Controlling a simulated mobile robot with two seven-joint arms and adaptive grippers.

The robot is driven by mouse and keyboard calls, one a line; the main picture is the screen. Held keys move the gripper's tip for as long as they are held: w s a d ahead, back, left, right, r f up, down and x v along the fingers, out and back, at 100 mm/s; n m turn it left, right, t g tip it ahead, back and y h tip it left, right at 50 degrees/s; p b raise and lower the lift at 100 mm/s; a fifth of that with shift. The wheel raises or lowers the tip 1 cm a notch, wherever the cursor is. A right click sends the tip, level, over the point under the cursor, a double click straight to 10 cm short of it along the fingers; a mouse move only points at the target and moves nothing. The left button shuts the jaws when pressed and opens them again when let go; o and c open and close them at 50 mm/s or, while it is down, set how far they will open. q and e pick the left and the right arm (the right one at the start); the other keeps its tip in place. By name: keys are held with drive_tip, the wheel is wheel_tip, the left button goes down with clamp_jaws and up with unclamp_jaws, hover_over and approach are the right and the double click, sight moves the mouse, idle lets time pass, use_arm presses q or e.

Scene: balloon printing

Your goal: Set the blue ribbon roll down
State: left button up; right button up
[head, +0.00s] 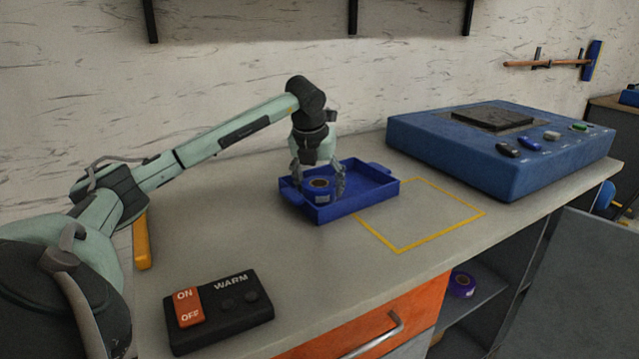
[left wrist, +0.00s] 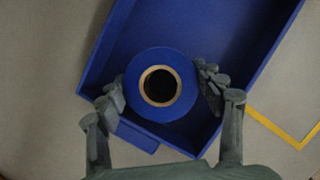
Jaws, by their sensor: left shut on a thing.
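The blue ribbon roll (head: 319,187) has a tan core ring and is in the left part of the blue tray (head: 371,200). My left gripper (head: 319,183) points down over the tray, its fingers on both sides of the roll. In the left wrist view the roll (left wrist: 160,84) sits between the two fingertips (left wrist: 162,90), near one corner of the tray (left wrist: 183,22). I cannot tell whether the roll touches the tray floor. My right gripper is not in view.
A yellow square outline (head: 402,250) lies bare right of the tray. A blue machine (head: 480,165) stands at the back right. A black WARM switch box (head: 235,322) is at the front left. A purple roll (head: 461,284) sits on the shelf below the counter.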

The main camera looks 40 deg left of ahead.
use_arm(q)
drive_tip(key=o, duration=1.2)
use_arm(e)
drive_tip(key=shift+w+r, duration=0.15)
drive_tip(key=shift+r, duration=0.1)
use_arm(q)
drive_tip(key=shift+r, duration=0.3)
drive_tip(key=v, duration=1.1)
drive_tip(key=shift+s+d+r, duration=0.1)
drive_tip(key=shift+s+r, duration=0.1)
drive_tip(key=shift+r, duration=0.05)
